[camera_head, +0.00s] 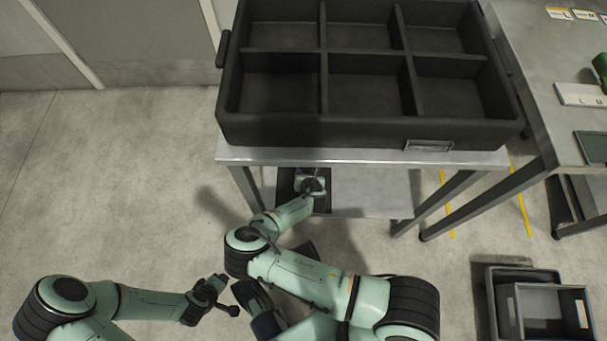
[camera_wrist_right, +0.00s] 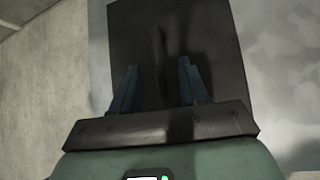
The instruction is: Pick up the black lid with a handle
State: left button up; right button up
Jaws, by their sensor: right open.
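The black lid (camera_wrist_right: 205,35) fills the middle of the right wrist view, a flat dark panel with a slim bar-like handle (camera_wrist_right: 158,45) running along it. In the head view part of the lid (camera_head: 287,186) shows on the table's lower shelf, partly covered by my right arm. My right gripper (camera_wrist_right: 158,78) is open, its two blue fingers spread over the lid, one on each side of the handle's line. Whether they touch it I cannot tell. In the head view the right gripper (camera_head: 312,187) is over the lid. My left gripper (camera_head: 222,293) is at lower left, away from the lid; its finger opening is unclear.
A black tray with several compartments (camera_head: 370,132) stands on the metal table (camera_head: 300,155) above the lower shelf (camera_head: 370,200). Table legs flank the shelf. Grey crates (camera_head: 540,305) sit on the floor at lower right. Another metal table (camera_head: 540,60) stands right. Floor at left is clear.

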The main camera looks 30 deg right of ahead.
jog(key=shift+x, duration=1.05)
jog(key=shift+r, duration=0.1)
grip_shut()
